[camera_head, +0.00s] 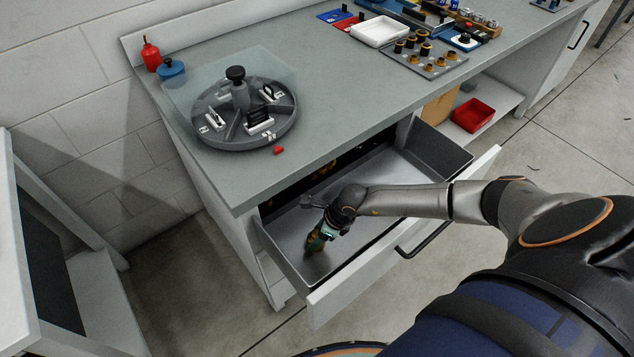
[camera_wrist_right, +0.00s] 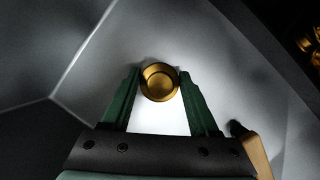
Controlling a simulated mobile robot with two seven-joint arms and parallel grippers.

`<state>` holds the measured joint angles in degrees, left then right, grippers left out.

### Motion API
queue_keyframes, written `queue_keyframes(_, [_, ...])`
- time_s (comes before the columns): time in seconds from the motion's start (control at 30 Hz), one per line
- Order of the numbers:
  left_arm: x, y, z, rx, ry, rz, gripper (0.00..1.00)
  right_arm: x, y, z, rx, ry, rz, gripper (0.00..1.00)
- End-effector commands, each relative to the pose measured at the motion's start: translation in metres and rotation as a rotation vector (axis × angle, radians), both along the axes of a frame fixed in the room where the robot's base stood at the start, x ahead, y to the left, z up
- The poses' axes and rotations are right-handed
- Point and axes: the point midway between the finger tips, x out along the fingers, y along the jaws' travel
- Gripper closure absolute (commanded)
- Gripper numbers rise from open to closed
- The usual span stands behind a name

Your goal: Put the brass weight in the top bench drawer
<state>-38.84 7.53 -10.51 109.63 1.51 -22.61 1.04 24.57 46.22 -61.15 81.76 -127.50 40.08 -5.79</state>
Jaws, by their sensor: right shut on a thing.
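The brass weight (camera_wrist_right: 160,82) is a round, gold-coloured piece seen from above in the right wrist view, between the green fingers of my right gripper (camera_wrist_right: 160,90). The gripper is shut on it. In the head view my right gripper (camera_head: 316,242) is inside the open top bench drawer (camera_head: 385,190), low over its floor toward the left end. The weight is mostly hidden there by the gripper. Whether the weight touches the drawer floor is hard to tell. My left gripper is not in view.
The drawer is pulled out from the grey workbench (camera_head: 335,105), with a dark handle (camera_head: 410,252) on its front. A round divided tray (camera_head: 245,130) stands on the bench. A red bin (camera_head: 474,115) is on the shelf to the right. Gold-coloured items show at the wrist view's right edge (camera_wrist_right: 312,45).

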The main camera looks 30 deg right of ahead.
Motion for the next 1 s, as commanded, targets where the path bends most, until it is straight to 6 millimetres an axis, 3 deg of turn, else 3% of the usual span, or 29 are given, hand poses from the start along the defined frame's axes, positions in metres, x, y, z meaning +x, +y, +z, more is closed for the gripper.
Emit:
queue_keyframes(0.03, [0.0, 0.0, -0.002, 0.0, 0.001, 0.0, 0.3, 0.001, 0.0, -0.001, 0.002, -0.004, 0.0, 1.0])
queue_keyframes(0.07, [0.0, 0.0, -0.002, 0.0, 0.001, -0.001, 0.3, 0.0, 0.0, -0.002, 0.0, 0.0, 0.0, 0.37])
queue_keyframes(0.3, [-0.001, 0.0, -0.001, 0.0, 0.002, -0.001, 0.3, 0.0, 0.0, -0.001, -0.001, 0.001, 0.0, 0.1])
queue_keyframes(0.67, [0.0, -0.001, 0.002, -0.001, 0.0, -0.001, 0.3, -0.001, -0.002, 0.005, 0.0, 0.0, 0.0, 0.09])
queue_keyframes(1.0, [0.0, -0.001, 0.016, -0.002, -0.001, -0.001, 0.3, -0.019, -0.016, 0.061, -0.003, -0.001, 0.001, 0.09])
